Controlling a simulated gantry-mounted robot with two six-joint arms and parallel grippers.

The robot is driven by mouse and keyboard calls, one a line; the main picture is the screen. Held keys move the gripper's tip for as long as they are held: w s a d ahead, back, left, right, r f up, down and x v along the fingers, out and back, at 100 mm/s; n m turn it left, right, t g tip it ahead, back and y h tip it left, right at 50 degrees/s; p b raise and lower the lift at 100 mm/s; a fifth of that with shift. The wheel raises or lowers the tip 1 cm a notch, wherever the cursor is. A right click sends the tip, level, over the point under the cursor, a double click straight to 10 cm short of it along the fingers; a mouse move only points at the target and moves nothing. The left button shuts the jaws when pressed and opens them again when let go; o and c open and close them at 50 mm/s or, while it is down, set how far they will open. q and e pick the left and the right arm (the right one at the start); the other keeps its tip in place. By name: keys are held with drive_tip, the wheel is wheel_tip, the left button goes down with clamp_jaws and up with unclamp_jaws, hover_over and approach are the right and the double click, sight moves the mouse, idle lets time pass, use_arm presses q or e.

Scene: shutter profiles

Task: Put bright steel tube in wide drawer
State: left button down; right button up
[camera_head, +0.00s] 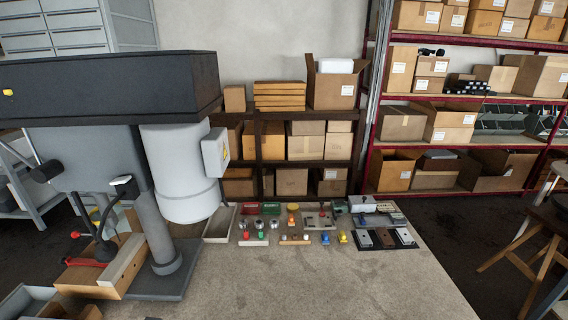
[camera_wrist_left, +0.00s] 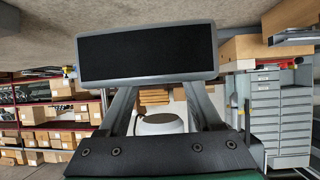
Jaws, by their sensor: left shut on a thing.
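In the left wrist view, which is upside down, my left gripper (camera_wrist_left: 148,84) shows two grey fingers and a black base. They meet a wide rectangular thing with a black face and a grey rim (camera_wrist_left: 147,55), which hides the fingertips. I cannot tell whether it is the bright steel tube. I cannot pick out the tube in the head view either. A grey cabinet with several drawers stands at the far left in the head view (camera_head: 78,32) and at the right in the wrist view (camera_wrist_left: 280,118). No drawer is clearly open. My right gripper is not in view.
A workbench (camera_head: 300,285) holds small parts in rows and a shallow grey tray (camera_head: 219,225). A large grey machine (camera_head: 178,165) with a black top fills its left side. Shelves with cardboard boxes (camera_head: 305,145) stand behind. The bench's front middle is clear.

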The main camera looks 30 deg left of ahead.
use_arm(q)
drive_tip(key=w+d+m+h, duration=0.2)
drive_tip(key=w+d+h, duration=0.15)
drive_tip(key=d, duration=0.65)
drive_tip(key=w+d+m+h, duration=0.25)
drive_tip(key=w+d, duration=0.25)
drive_tip(key=d, duration=0.5)
drive_tip(key=w+d+m+h, duration=0.2)
drive_tip(key=w+d+m, duration=0.15)
drive_tip(key=d, duration=0.65)
drive_tip(key=s+a+r+n+y+p, duration=0.1)
drive_tip(key=s+r+p, duration=0.2)
drive_tip(key=r+p, duration=0.6)
drive_tip(key=s+a+r+n+t+y+p, duration=0.1)
drive_tip(key=s+r+n+y+p, duration=0.1)
drive_tip(key=r+p, duration=0.7)
drive_tip(key=shift+s+a+r+p, duration=0.15)
drive_tip(key=shift+s+r+p, duration=0.05)
drive_tip(key=shift+s+p, duration=0.25)
